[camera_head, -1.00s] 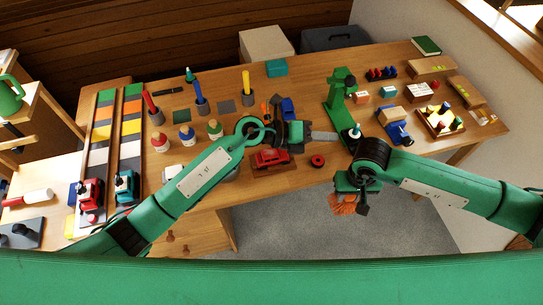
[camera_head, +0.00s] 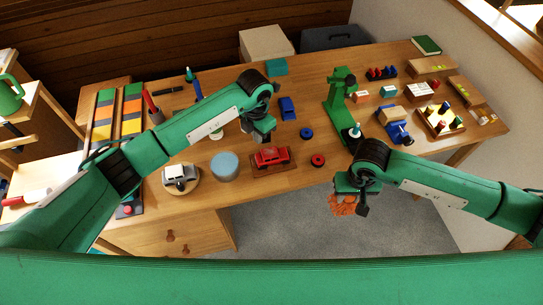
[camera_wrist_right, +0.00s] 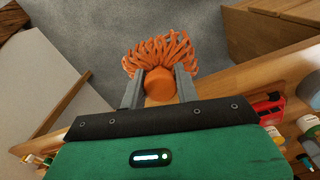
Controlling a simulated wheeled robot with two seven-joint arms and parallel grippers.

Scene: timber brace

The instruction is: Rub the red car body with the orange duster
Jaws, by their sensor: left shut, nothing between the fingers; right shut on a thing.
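The red car body (camera_head: 271,156) sits on a small brown board near the front edge of the table. It also shows at the right of the right wrist view (camera_wrist_right: 268,108). The orange duster (camera_head: 343,205) hangs from my right gripper (camera_head: 350,190), off the table's front edge and right of the car. In the right wrist view my right gripper (camera_wrist_right: 160,88) is shut on the duster's round orange handle (camera_wrist_right: 160,84), with the strands (camera_wrist_right: 160,52) fanning out beyond. My left gripper (camera_head: 262,135) is shut and empty, just above and behind the car.
A red ring (camera_head: 317,160) and a blue ring (camera_head: 306,133) lie right of the car. A blue-grey cylinder (camera_head: 224,166) and a white toy car on a round base (camera_head: 180,178) stand to its left. A green post (camera_head: 341,95) rises right of centre.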

